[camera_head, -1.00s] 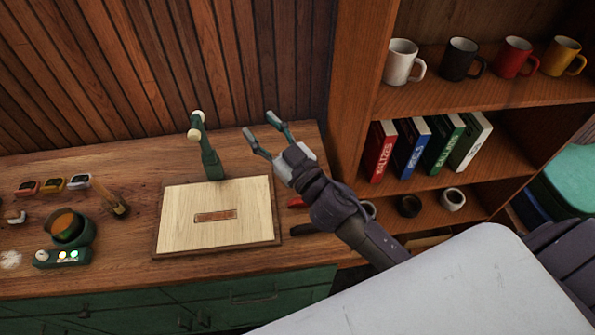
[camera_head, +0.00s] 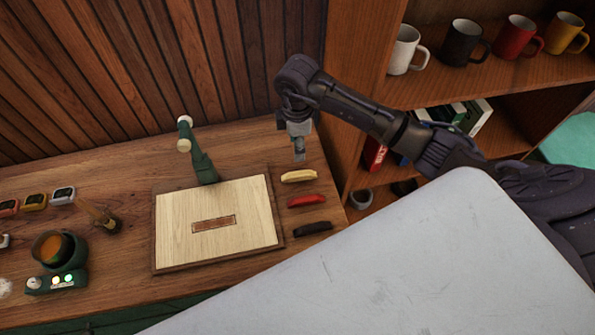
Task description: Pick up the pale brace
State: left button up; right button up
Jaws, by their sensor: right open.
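The pale brace (camera_head: 299,176) is a short cream-coloured bar lying on the wooden bench, right of the pale board. It is the farthest back of a row of three; a red brace (camera_head: 306,200) and a black brace (camera_head: 313,228) lie in front of it. My right gripper (camera_head: 300,157) points down just behind and above the pale brace, apart from it as far as I can see. It is open and appears empty, seen nearly edge-on. My left gripper is not in view.
A pale board (camera_head: 215,215) with a brown inlay lies left of the braces, with a green clamp-like stand (camera_head: 201,160) behind it. A glue pot (camera_head: 58,250) stands far left. A shelf with mugs (camera_head: 405,50) and books rises at right.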

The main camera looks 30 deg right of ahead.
jog(key=b, duration=0.4)
send_over(299, 173)
jog(key=f, duration=0.7)
jog(key=shift+w+a+f, duration=0.1)
jog(key=shift+a, duration=0.1)
jog(key=shift+w+f+b, duration=0.1)
jog(key=shift+f+b, duration=0.35)
jog(key=shift+f, duration=0.1)
jog(key=f+b, duration=0.4)
jog(key=f, duration=0.1)
jog(key=shift+s+d, duration=0.2)
jog(key=shift+s, duration=0.05)
jog(key=shift+r, duration=0.15)
jog(key=shift+c, duration=0.3)
jog(key=c, duration=0.9)
